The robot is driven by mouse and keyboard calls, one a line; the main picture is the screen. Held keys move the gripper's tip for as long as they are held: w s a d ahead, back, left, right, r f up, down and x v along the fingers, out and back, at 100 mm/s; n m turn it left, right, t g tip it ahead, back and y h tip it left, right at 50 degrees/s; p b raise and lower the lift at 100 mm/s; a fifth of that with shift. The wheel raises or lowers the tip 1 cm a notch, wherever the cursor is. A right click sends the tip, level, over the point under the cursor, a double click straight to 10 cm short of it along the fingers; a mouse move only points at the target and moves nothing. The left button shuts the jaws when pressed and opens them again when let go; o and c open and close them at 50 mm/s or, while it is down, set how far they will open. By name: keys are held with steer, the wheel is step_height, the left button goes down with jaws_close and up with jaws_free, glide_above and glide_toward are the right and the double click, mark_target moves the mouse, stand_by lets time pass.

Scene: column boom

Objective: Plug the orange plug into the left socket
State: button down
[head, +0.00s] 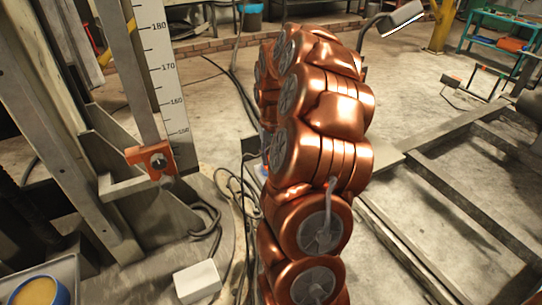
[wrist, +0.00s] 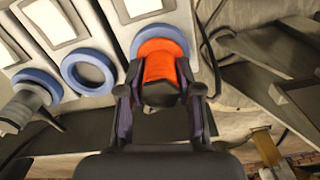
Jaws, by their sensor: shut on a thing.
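In the wrist view my gripper (wrist: 161,84) is shut on the orange plug (wrist: 158,62), one finger on each side of it. The plug's far end lies against or inside the blue ring of a socket (wrist: 155,31), the rightmost of three in that picture. How deep it sits I cannot tell. The middle socket, a blue ring (wrist: 90,73), is empty. The leftmost blue ring (wrist: 40,80) has a grey plug (wrist: 20,107) at it. In the head view my copper-coloured arm hides the gripper and most of the work area.
A ruler scale (head: 161,60) with an orange clamp (head: 152,160) stands at the left in the head view. A white box (head: 197,281) and a blue bowl (head: 37,291) are at the lower left. Dark cables (head: 235,190) run beside my arm. A metal frame (head: 450,200) lies at right.

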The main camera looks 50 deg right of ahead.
steer(key=c, duration=0.7)
jaws_free()
steer(key=shift+r, duration=0.1)
step_height(320, 180, up, 12)
steer(key=shift+f, duration=0.1)
stand_by(0.6)
